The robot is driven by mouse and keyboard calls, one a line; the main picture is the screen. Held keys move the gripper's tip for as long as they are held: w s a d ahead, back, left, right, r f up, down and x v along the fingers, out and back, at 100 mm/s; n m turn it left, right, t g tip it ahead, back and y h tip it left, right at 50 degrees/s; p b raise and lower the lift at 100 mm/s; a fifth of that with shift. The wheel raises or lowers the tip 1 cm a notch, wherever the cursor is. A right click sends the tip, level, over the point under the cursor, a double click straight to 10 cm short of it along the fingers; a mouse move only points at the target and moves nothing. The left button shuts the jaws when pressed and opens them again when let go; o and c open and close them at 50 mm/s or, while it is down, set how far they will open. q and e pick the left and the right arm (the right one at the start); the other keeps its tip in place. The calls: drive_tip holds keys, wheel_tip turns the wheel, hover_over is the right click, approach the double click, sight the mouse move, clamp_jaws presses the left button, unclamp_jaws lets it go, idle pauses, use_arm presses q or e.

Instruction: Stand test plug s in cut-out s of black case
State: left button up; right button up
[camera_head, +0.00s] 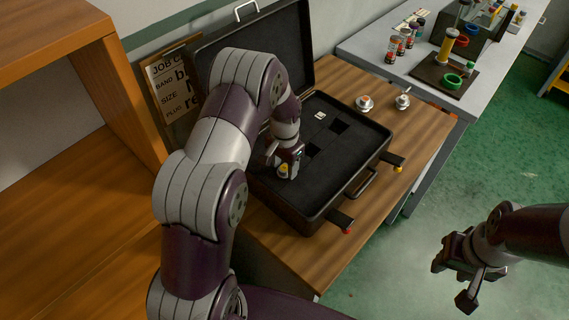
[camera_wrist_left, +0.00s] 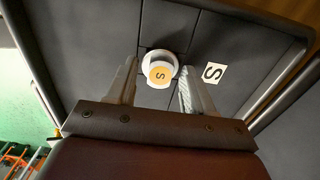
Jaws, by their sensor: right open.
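The test plug s, with a white rim and an orange top marked S, shows in the left wrist view (camera_wrist_left: 160,70) and the head view (camera_head: 283,171). It sits at a dark cut-out beside the S label (camera_wrist_left: 213,73) in the black case (camera_head: 357,150); part of the opening shows behind it. How deep it sits is unclear. My left gripper (camera_wrist_left: 159,80) has its fingers on either side of the plug, with gaps to its orange top. My right gripper (camera_head: 457,279) is open and empty, above the floor at the lower right.
Two dark cut-outs (camera_head: 312,149) are empty in the case. Two more plugs (camera_head: 364,103) stand on the wooden table (camera_head: 430,128) behind it. The case lid (camera_head: 290,50) is up. A job card (camera_head: 175,85) leans beside it. A grey bench (camera_head: 360,45) holds several bottles.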

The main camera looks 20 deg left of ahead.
sight(285, 168)
use_arm(q)
drive_tip(key=shift+r, duration=0.45)
wheel_tip(285, 168, up, 11)
drive_tip(key=b, duration=0.3)
drive_tip(key=s+d+n, duration=0.1)
drive_tip(key=s+d, duration=0.1)
drive_tip(key=s, duration=0.7)
drive_tip(key=s+d+f+n+t, duration=0.1)
drive_tip(key=s+d+n, duration=0.1)
drive_tip(key=s, duration=0.8)
drive_tip(key=shift+d+n, duration=0.3)
drive_tip(key=shift+d, duration=0.3)
